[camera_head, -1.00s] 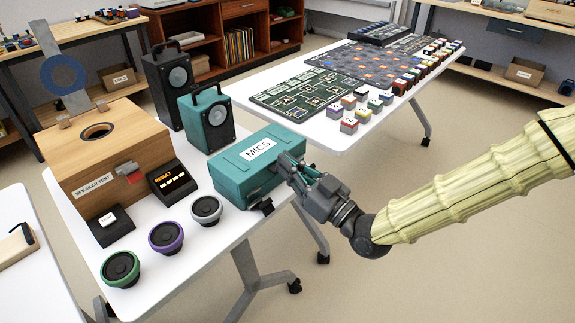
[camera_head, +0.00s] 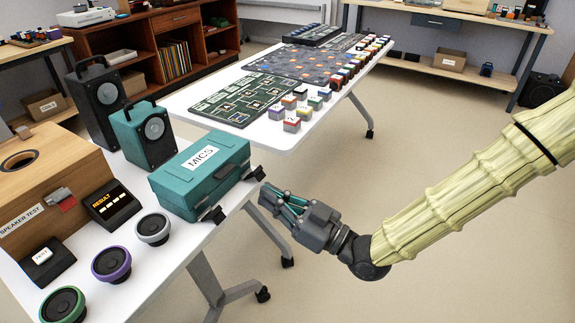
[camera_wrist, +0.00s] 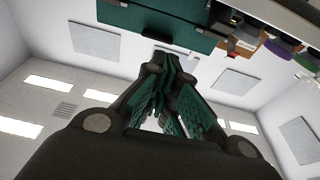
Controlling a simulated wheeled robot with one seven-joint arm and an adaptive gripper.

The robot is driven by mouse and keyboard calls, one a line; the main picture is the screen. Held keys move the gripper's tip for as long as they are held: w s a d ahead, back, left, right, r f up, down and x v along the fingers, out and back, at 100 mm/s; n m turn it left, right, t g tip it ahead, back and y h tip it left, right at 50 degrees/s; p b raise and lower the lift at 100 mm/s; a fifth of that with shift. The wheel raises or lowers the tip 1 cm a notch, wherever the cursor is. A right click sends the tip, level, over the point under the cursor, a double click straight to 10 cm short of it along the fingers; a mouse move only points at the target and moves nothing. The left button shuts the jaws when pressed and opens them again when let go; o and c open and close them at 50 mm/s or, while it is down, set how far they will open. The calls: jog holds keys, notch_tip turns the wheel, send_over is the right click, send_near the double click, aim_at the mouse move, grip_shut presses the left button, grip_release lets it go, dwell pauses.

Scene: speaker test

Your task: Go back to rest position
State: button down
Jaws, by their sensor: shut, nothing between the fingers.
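My gripper (camera_head: 272,196) is shut and empty in the head view. It hangs in the air past the right edge of the speaker table, to the right of the teal MICS case (camera_head: 222,172), with a gap between them. In the wrist view its fingers (camera_wrist: 165,85) are close together with nothing held. The teal case also shows at the top of the wrist view (camera_wrist: 150,22). The case is closed and stands on the white table.
A wooden SPEAKER TEST box (camera_head: 62,165), a RESULT display (camera_head: 112,203), and green, purple and grey-rimmed speakers (camera_head: 112,263) stand on the speaker table. A second white table (camera_head: 262,132) holds boards and small blocks. Open floor (camera_head: 440,140) lies to the right.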

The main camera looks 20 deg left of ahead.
jog(key=w+d+f+m+t+h, duration=0.1)
jog(key=d+f+m+h, duration=0.15)
jog(key=f, duration=0.45)
jog(key=w+d+f+m+t+h, duration=0.1)
jog(key=d+f+m+t+h, duration=0.15)
jog(key=f, duration=0.35)
jog(key=s+d+f+m+g+h, duration=0.1)
jog(key=s+d+f+m+h, duration=0.25)
jog(key=d+f, duration=0.5)
jog(key=s+d+f+m+g+h, duration=0.1)
jog(key=s+d+f+m+h, duration=0.2)
jog(key=d+f, duration=0.6)
jog(key=s+d+f+m+g+h, duration=0.1)
jog(key=s+d+f+m+h, duration=0.2)
jog(key=d+f, duration=0.55)
jog(key=s+d+f+m+g+h, duration=0.1)
jog(key=s+d+f+g+h, duration=0.15)
jog(key=s+d, duration=0.35)
jog(key=s+d+f+m+g+h, duration=0.1)
jog(key=s+d+f+m+h, duration=0.15)
jog(key=s+d+f, duration=0.4)
notch_tip(320, 180, up, 24)
jog(key=w+d+n+p, duration=0.1)
jog(key=w+p, duration=0.1)
jog(key=p, duration=1.8)
jog(key=shift+f+h+p, duration=0.2)
jog(key=shift+h+p, duration=0.2)
jog(key=shift+h, duration=0.05)
